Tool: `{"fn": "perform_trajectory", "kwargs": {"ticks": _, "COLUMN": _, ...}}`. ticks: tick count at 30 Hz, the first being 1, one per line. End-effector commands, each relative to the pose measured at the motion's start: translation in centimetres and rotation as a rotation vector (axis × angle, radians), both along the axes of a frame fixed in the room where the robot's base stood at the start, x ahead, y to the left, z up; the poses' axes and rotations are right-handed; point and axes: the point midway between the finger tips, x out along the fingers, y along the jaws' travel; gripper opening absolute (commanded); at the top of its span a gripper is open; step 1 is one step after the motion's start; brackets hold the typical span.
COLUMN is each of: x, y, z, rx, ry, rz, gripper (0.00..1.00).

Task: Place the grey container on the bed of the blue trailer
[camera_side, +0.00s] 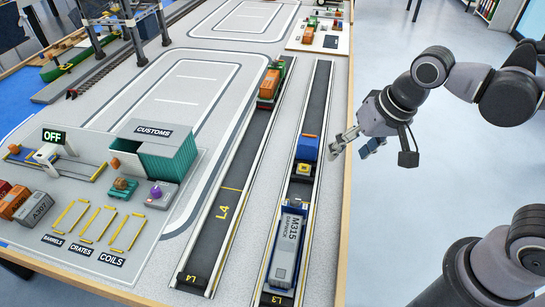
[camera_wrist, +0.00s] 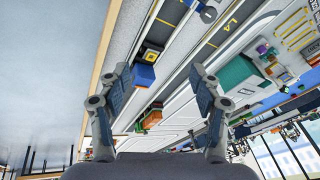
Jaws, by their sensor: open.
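The grey container (camera_side: 288,244), marked M315, lies lengthwise in the near end of lane L3. The blue trailer (camera_side: 268,262) shows as a blue edge along the container's sides, so the container appears to sit on its bed; the bed itself is hidden under it. A blue and grey piece at the top edge of the wrist view may be part of them. My gripper (camera_side: 351,149) is open and empty, above the table's right edge, well up the lane from the container. Both fingers spread apart in the wrist view (camera_wrist: 163,92).
A blue block (camera_side: 307,148) and a yellow-black block (camera_side: 293,184) stand in lane L3 beyond the container. A green and orange vehicle (camera_side: 270,83) is up lane L4. The teal customs building (camera_side: 166,158) stands left. Lane L4's near half is clear.

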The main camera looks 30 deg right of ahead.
Motion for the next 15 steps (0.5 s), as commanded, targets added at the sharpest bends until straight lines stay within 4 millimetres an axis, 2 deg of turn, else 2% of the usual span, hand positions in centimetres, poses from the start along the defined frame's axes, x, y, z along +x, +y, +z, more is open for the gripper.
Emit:
{"fn": "perform_trajectory", "kwargs": {"ticks": 1, "x": -0.4, "y": -2.0, "z": 0.0, "rx": -0.025, "ry": -0.047, "rz": 0.028, "gripper": 0.64}}
{"fn": "perform_trajectory", "kwargs": {"ticks": 6, "x": -1.2, "y": -6.5, "z": 0.1, "rx": -0.140, "ry": -0.186, "rz": 0.155, "gripper": 0.64}}
{"fn": "perform_trajectory", "kwargs": {"ticks": 10, "x": -1.7, "y": -8.5, "z": 0.0, "rx": -0.212, "ry": -0.246, "rz": 0.214, "gripper": 0.64}}
{"fn": "perform_trajectory", "kwargs": {"ticks": 15, "x": -1.9, "y": -9.2, "z": 0.0, "rx": -0.248, "ry": -0.270, "rz": 0.243, "gripper": 0.64}}
